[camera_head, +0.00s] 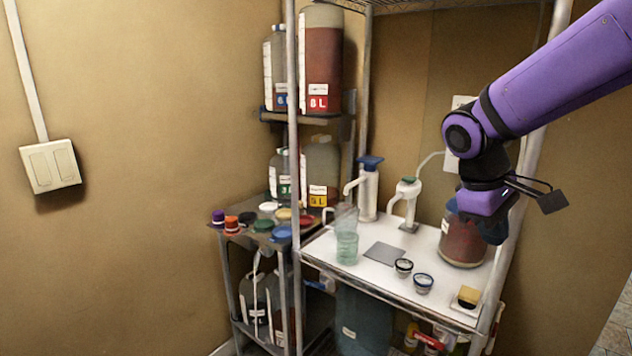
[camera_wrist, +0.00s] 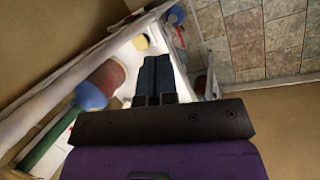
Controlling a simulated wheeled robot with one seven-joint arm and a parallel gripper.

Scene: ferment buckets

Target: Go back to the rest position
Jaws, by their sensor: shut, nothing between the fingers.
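My gripper (camera_head: 492,232) hangs from the purple arm at the right of the head view, above the right end of the white worktop (camera_head: 330,247). Its dark fingers point down, in front of a jar of reddish-brown liquid (camera_head: 461,243). In the wrist view my gripper's fingers (camera_wrist: 156,62) lie together, shut and empty. The jar (camera_wrist: 107,76) shows to their left there with a blue lid (camera_wrist: 90,96). I cannot tell the exact gap between the fingers and the jar.
A metal rack post (camera_head: 520,190) stands close beside my gripper. A clear pitcher (camera_head: 347,240), two small cups (camera_head: 404,267), a yellow sponge (camera_head: 468,294) and two pump dispensers (camera_head: 369,190) stand on the worktop. Large bottles (camera_head: 321,60) fill the left shelves. Tiled floor (camera_wrist: 262,40) is clear.

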